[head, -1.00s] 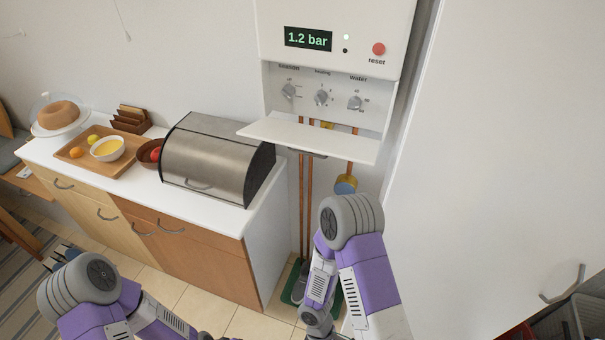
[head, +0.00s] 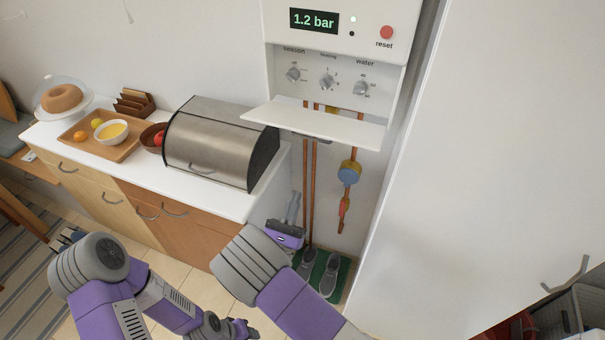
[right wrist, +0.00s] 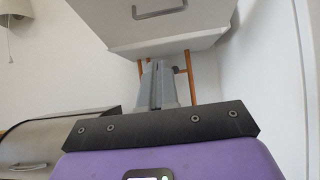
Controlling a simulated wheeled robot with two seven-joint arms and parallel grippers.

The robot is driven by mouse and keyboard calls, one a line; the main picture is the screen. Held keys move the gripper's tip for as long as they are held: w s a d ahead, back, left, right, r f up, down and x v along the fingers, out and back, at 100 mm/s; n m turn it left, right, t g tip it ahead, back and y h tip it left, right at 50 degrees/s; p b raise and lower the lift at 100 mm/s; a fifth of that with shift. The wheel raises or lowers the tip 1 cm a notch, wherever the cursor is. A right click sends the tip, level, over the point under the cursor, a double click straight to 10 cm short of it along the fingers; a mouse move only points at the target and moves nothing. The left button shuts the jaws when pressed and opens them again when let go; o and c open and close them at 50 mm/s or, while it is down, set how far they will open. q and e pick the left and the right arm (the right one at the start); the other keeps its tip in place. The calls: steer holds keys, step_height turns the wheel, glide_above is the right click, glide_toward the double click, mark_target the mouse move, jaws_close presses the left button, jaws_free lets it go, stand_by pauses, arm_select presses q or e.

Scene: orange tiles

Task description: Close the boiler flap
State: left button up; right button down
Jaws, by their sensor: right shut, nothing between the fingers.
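The boiler (head: 335,20) is a white wall unit with a display reading 1.2 bar. Its white flap (head: 320,125) hangs open, sticking out nearly level below the knobs. In the right wrist view the flap (right wrist: 165,42) is above my fingers, with a grey handle (right wrist: 160,12) on it. My right gripper (head: 293,205) points up below the flap, apart from it, near the counter's right end. Its fingers are shut and empty, and they also show in the right wrist view (right wrist: 158,85). My left gripper (head: 250,332) is low at the bottom edge, its fingers too small to judge.
A steel bread bin (head: 210,140) stands on the white counter (head: 120,175) left of the boiler. A tall white panel (head: 480,180) closes off the right. Shoes (head: 328,275) lie on a green mat.

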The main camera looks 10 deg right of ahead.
mark_target(316, 129)
steer(key=s+r+p+x, duration=0.1)
steer(key=r+x, duration=0.1)
steer(key=x, duration=1)
steer(key=shift+a+r+p, duration=0.15)
steer(key=shift+a+p, duration=0.15)
steer(key=shift+a, duration=0.05)
steer(key=shift+s, duration=0.2)
